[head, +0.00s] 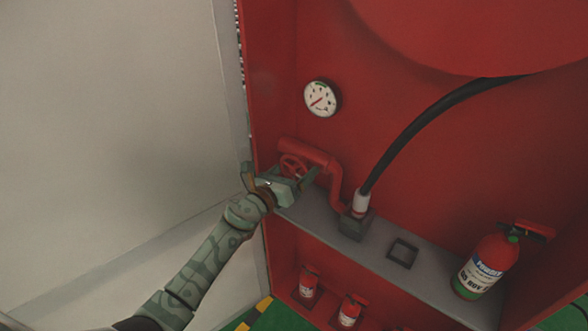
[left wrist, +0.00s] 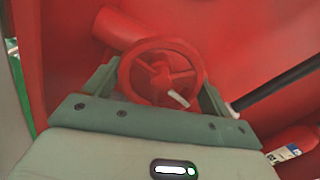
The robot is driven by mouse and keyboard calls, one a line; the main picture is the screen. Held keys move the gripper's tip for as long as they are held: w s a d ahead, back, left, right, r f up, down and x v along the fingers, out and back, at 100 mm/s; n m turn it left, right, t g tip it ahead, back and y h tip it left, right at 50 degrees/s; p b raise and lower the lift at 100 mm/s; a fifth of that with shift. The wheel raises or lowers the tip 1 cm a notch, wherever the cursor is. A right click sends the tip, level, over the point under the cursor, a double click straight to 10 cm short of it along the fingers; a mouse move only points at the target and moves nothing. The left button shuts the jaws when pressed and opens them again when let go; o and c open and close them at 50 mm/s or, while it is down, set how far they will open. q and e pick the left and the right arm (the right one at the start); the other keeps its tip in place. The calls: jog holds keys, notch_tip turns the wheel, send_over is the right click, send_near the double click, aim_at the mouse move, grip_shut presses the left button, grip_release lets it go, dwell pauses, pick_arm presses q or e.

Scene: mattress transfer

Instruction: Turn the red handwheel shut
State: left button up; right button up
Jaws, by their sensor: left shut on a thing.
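The red handwheel (head: 292,166) sits on a red pipe (head: 305,152) inside the red cabinet, left of the shelf. It shows large in the left wrist view (left wrist: 160,45), with spokes and a pale mark near its hub. My left gripper (head: 291,179) is at the wheel and hides part of it in the head view. In the left wrist view its two fingers (left wrist: 158,82) stand at the left and right sides of the rim, shut on the wheel. My right gripper does not show.
A pressure gauge (head: 321,98) is on the back wall. A black hose (head: 415,122) rises from a fitting on the grey shelf (head: 385,235). A fire extinguisher (head: 487,262) stands at the right. Smaller extinguishers (head: 308,281) are below. A pale wall (head: 110,110) lies left.

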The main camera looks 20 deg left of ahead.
pick_arm(q)
jog(key=n+p, duration=0.1)
jog(key=n, duration=0.5)
jog(key=shift+d+r+p, duration=0.1)
jog(key=shift+p, duration=0.25)
jog(key=n+p, duration=0.2)
jog(key=n, duration=0.4)
jog(key=shift+s+r+n, duration=0.1)
jog(key=shift+r+n, duration=0.05)
jog(key=shift+n, duration=0.25)
jog(key=n+p, duration=0.1)
jog(key=n, duration=0.2)
jog(key=shift+n, duration=0.3)
jog(key=shift+n+p, duration=0.9)
jog(key=shift+n, duration=1.2)
jog(key=o, duration=0.9)
jog(key=shift+c, duration=0.2)
